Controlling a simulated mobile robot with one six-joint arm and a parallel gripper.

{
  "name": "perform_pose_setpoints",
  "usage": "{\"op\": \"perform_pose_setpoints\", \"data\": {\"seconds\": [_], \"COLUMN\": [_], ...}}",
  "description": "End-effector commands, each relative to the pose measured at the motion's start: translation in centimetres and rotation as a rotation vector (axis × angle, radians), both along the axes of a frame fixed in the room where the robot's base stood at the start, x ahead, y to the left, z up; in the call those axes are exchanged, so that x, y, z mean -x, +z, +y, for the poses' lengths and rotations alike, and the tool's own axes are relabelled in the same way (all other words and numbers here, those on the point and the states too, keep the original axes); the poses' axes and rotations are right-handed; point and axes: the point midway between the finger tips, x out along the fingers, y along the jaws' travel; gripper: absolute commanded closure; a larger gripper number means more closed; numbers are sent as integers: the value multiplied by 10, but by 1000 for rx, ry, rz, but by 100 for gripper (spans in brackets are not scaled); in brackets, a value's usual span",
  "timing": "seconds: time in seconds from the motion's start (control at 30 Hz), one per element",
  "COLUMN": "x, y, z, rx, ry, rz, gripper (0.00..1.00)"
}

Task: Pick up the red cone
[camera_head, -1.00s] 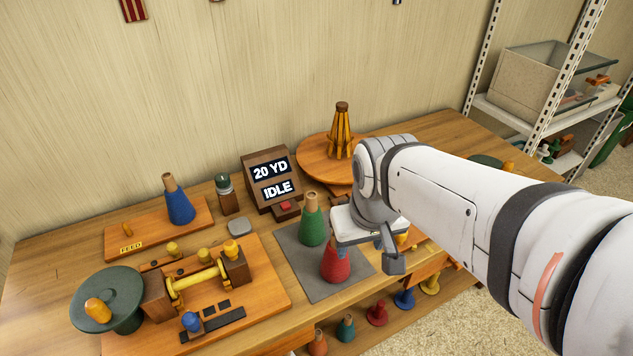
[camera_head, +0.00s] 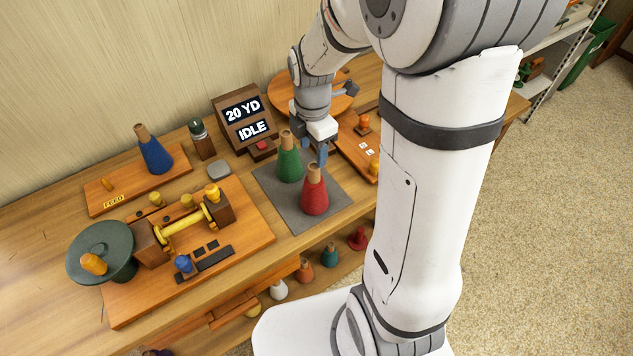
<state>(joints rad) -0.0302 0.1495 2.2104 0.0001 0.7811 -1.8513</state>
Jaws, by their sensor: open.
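The red cone (camera_head: 315,194) of yarn stands upright on a grey mat (camera_head: 281,212) on the wooden table, its brown tip showing at the top. A green cone (camera_head: 289,162) stands close behind it, to its left. My gripper (camera_head: 319,158) is open and points down just behind and above the red cone's tip, to the right of the green cone. In this view it overlaps the area by the cone's tip, and I cannot tell whether it touches either cone. Nothing shows between its fingers.
A blue cone (camera_head: 155,155) stands on the FEED board at the left. A display box (camera_head: 245,116) reading "20 YD" and "IDLE" stands behind the mat. A winder board (camera_head: 250,250) lies left of the mat. More cones, including a teal one (camera_head: 329,256), stand below the table's front edge.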

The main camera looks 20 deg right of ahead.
Motion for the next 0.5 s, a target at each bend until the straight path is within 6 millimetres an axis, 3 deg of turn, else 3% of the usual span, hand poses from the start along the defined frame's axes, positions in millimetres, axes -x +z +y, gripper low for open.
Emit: {"op": "perform_pose_setpoints", "data": {"seconds": [0.5], "x": [2], "y": [-65], "z": [0], "rx": [0], "ry": [1], "rz": [4], "gripper": [49]}}
